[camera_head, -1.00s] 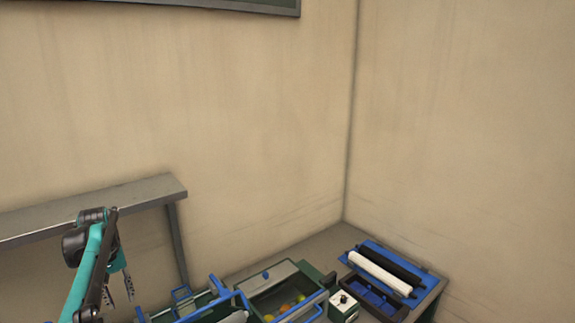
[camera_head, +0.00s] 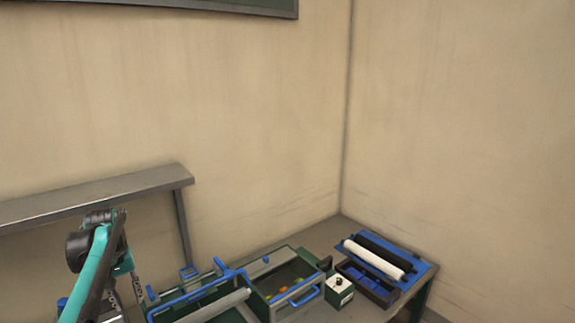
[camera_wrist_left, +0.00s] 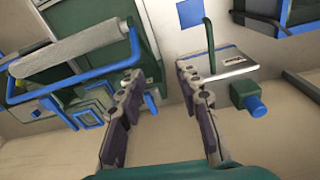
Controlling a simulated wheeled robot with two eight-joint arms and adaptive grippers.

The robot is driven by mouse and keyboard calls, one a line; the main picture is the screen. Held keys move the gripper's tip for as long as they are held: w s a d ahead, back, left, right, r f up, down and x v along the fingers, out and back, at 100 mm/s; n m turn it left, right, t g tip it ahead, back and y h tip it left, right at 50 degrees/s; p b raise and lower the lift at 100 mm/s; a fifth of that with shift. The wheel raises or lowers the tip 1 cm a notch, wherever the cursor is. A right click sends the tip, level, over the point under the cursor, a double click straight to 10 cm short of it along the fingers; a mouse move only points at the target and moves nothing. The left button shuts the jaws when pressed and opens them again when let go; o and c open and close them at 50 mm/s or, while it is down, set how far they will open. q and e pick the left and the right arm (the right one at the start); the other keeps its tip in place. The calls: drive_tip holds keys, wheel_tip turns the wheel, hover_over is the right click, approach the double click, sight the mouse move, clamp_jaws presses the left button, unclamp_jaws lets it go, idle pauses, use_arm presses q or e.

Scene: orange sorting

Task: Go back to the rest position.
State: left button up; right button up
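My left gripper (camera_head: 126,288) is at the lower left of the head view, its fingers pointing down. In the left wrist view its two dark fingers (camera_wrist_left: 160,92) stand well apart with nothing between them. It is open and empty, above the bench gear. My right gripper is in neither view now.
A blue-handled green machine with a pale roller (camera_head: 215,306) stands left of the bin. A grey shelf (camera_head: 120,190) runs behind my left arm.

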use_arm(q)
drive_tip(key=s+d+f+m+t+b, duration=0.25)
drive_tip(key=s+d, duration=0.25)
drive_tip(key=d, duration=0.4)
drive_tip(key=s+d+f+m+t+b, duration=0.1)
drive_tip(key=s+d+b, duration=0.35)
drive_tip(key=d, duration=0.35)
drive_tip(key=s+d+f+m+t+b, duration=0.3)
drive_tip(key=s+d+f+b, duration=0.1)
drive_tip(key=s+d+f, duration=0.6)
drive_tip(key=s+f, duration=0.2)
drive_tip(key=s, duration=0.1)
drive_tip(key=shift+d+f+b, duration=0.2)
drive_tip(key=shift+f+b, duration=0.15)
